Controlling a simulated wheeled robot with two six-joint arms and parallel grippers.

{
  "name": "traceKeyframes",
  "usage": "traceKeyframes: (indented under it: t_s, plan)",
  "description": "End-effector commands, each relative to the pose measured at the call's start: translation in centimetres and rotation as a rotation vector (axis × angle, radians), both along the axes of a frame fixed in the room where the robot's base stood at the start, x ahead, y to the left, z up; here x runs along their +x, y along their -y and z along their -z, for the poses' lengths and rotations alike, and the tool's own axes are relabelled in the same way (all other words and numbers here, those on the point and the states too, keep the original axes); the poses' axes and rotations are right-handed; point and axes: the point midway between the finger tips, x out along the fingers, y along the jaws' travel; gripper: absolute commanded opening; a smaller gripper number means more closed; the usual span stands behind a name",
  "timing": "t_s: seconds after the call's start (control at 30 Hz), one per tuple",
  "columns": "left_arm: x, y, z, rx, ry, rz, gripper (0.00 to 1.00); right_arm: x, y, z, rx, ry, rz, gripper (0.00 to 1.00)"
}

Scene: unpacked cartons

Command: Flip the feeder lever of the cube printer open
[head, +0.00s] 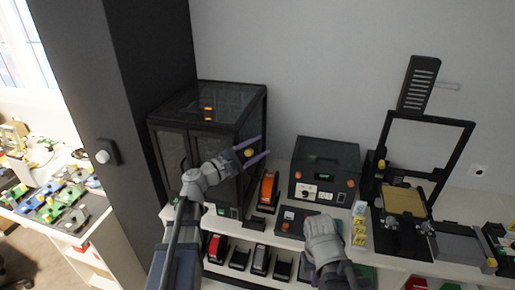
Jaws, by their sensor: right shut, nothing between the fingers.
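The cube printer is the dark enclosed box (175,140) with glazed doors and a mesh-like top, standing on the white bench at the left. Two small orange lights show within it. A small yellow knob (248,152) shows at its right side; it may be the feeder lever, but its position cannot be made out. My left gripper (262,148) is at that side, its two purple fingers spread apart with the knob appearing between them; contact cannot be told. My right gripper (322,236) is low over the bench front, shut and empty, its fingertips hidden behind its own wrist.
An orange-and-black device (268,188) and a dark box with a panel (326,165) stand right of the printer. An open-frame printer (432,120) stands further right. Small yellow blocks (359,222) lie near my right arm. A dark cabinet (125,90) rises at the left.

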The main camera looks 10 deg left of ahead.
Motion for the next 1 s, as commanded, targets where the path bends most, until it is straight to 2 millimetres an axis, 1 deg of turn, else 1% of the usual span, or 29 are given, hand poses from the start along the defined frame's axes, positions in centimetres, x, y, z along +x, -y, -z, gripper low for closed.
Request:
traceKeyframes:
  t_s: [0.23, 0.33, 0.43, 0.7, 0.83, 1.0]
  plan:
    - [0.0, 0.0, 0.0, 0.001, 0.001, 0.0, 0.6, 0.0, 0.0, 0.0, 0.0, 0.0, 0.0, 0.0]
    - [-0.3, -0.3, 0.1, 0.001, 0.0, -0.001, 0.6, 0.0, 0.0, 0.1, 0.0, 0.0, 0.0, 0.0]
    - [-1.3, -1.0, 0.3, 0.001, 0.001, -0.002, 0.6, 0.0, 0.0, 0.3, 0.0, 0.0, 0.0, 0.0]
    - [-4.6, -3.8, 0.8, 0.001, 0.0, -0.004, 0.6, 0.0, 0.0, 0.8, 0.0, 0.0, -0.002, 0.0]
    - [-5.6, -4.6, 0.9, 0.001, 0.0, -0.002, 0.6, 0.0, 0.0, 0.9, 0.0, 0.0, -0.002, 0.0]
    - [-6.0, -4.9, 0.9, 0.001, -0.001, 0.001, 0.6, 0.0, 0.0, 0.9, 0.0, 0.0, -0.002, 0.0]
